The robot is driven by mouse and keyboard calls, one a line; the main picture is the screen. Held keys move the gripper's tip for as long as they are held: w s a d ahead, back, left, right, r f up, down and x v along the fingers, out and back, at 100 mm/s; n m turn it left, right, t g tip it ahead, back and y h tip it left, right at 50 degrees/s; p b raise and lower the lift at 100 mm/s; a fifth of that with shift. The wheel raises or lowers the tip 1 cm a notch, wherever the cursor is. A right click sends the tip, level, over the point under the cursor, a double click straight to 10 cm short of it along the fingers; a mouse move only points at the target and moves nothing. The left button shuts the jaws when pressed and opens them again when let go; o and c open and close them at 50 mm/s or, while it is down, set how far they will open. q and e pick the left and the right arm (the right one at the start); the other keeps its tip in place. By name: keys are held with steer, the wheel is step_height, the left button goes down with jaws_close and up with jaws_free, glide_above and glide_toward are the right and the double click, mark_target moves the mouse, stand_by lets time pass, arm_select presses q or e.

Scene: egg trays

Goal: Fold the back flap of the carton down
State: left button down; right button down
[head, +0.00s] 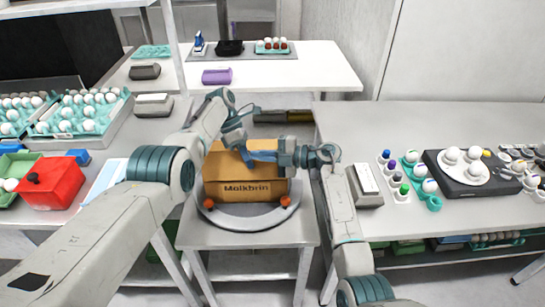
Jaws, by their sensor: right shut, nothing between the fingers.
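The brown carton (245,190), printed "Molkbrin", stands on a round grey turntable (250,221) on a small table in the middle of the head view. My arms cover much of its top, and I cannot clearly make out how the back flap lies. My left gripper (242,146) points down over the back left part of the carton top; its fingertips are too small and overlapped to read. My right gripper (262,156) reaches in from the right, low over the carton top, with shut fingers and nothing between them. I cannot tell whether either touches cardboard.
Orange-red knobs (285,201) sit at the turntable's front edge. The left bench holds egg trays (82,112) and a red box (52,184). The right bench holds a dark device (478,176) with white eggs. A purple box (217,76) stands on the back table.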

steer(key=shift+w+f, duration=0.25)
steer(key=shift+w, duration=0.35)
steer(key=shift+w+f, duration=0.25)
steer(key=shift+w, duration=0.3)
steer(key=shift+w+d+f+m, duration=0.15)
steer(key=shift+w+m, duration=0.15)
steer(key=shift+w, duration=0.2)
arm_select(q)
steer(key=shift+s+d, duration=0.1)
steer(key=shift+d, duration=0.05)
arm_select(e)
steer(key=shift+w+f, duration=0.25)
arm_select(q)
steer(key=c, duration=1.6)
jaws_free()
steer(key=shift+c, duration=0.2)
